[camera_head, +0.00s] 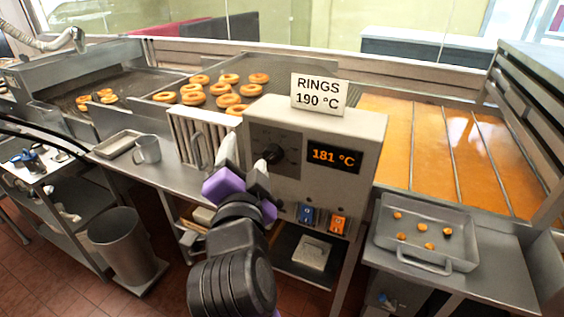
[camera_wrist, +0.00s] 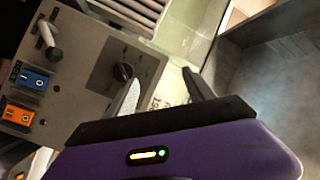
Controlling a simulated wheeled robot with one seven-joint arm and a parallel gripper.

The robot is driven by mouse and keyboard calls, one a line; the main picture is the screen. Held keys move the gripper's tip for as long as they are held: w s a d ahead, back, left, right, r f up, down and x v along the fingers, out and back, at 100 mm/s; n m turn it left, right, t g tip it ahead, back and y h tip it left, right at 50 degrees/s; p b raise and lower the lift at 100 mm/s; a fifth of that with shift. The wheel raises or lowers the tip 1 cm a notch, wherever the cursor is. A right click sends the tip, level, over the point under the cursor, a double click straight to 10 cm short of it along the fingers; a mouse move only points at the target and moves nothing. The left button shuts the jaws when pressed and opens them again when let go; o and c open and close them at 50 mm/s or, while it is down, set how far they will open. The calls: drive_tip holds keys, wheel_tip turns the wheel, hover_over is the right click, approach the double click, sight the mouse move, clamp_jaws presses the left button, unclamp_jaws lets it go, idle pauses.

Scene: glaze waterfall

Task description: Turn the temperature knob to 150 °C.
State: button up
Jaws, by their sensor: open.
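The temperature knob (camera_head: 274,153) is a dark round knob on the front of the grey control box (camera_head: 345,191). It also shows in the wrist view (camera_wrist: 123,72), on a dark dial plate whose marks are too small to read. The orange display (camera_head: 334,156) beside it reads 181 °C. My gripper (camera_head: 246,154) is open and empty in front of the box, its right finger close to the knob in the head view. In the wrist view the knob lies just beyond the left fingertip, not between the fingers (camera_wrist: 160,78). I cannot tell whether they touch.
A sign (camera_head: 319,93) on the box reads "RINGS 190 °C". Blue (camera_head: 306,214) and orange (camera_head: 338,223) switches sit below the display. A lever (camera_wrist: 49,40) shows in the wrist view.

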sight(270, 160)
drive_tip(key=w+d+f+m, duration=0.1)
drive_tip(key=w+f, duration=0.1)
drive_tip(key=w+d+f+m+g+h+p, duration=0.1)
drive_tip(key=w+m, duration=0.1)
drive_tip(key=w+d+f+m+h, duration=0.1)
drive_tip(key=w+f, duration=0.1)
drive_tip(key=shift+w+d+f+m+g+p, duration=0.2)
drive_tip(key=shift+d+f+m+g+p, duration=0.05)
drive_tip(key=shift+f+m+g+p, duration=0.1)
drive_tip(key=shift+w+f, duration=0.2)
drive_tip(key=shift+w, duration=0.55)
drive_tip(key=shift+c, duration=0.2)
drive_tip(key=c, duration=1.3)
